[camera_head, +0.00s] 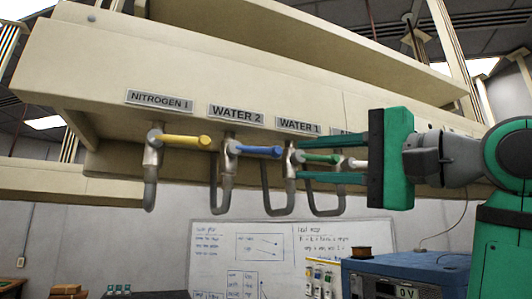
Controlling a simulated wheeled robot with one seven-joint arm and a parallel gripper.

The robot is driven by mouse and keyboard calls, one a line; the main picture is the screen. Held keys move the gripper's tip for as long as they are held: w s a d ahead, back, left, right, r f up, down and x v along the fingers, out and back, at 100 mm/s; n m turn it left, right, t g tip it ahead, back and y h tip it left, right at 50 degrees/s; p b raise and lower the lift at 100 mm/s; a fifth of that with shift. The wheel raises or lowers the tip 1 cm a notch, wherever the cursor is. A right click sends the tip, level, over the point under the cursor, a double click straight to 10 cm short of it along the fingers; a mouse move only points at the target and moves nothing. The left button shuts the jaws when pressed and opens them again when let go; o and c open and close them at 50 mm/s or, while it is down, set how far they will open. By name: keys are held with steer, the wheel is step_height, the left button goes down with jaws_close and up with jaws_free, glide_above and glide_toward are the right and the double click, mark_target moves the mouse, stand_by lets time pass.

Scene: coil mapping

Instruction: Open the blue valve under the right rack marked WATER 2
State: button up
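The blue valve handle (262,151) sticks out to the right from its metal body under the rack's label WATER 2 (236,114). My green gripper (302,160) comes in from the right, with its fingers pointing left. Its fingers are apart, one above the other, and show in front of the valves to the right of the blue one. Their tips are to the right of the blue handle and apart from it. The fourth label is mostly hidden behind my gripper.
A yellow handle (187,141) under NITROGEN 1 is to the left. A green handle (320,159) under WATER 1 and a white handle (354,163) lie close to my fingers. Bent pipes (220,195) hang below. A blue box (408,272) stands lower right.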

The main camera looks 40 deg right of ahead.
mark_target(270, 151)
steer(key=x, duration=0.3)
steer(key=a+x, duration=0.1)
steer(key=x, duration=0.2)
steer(key=r+x, duration=0.1)
steer(key=x, duration=0.3)
steer(key=shift+s+a+r, duration=0.1)
steer(key=shift+s+a, duration=0.2)
steer(key=shift+c, duration=0.6)
jaws_close()
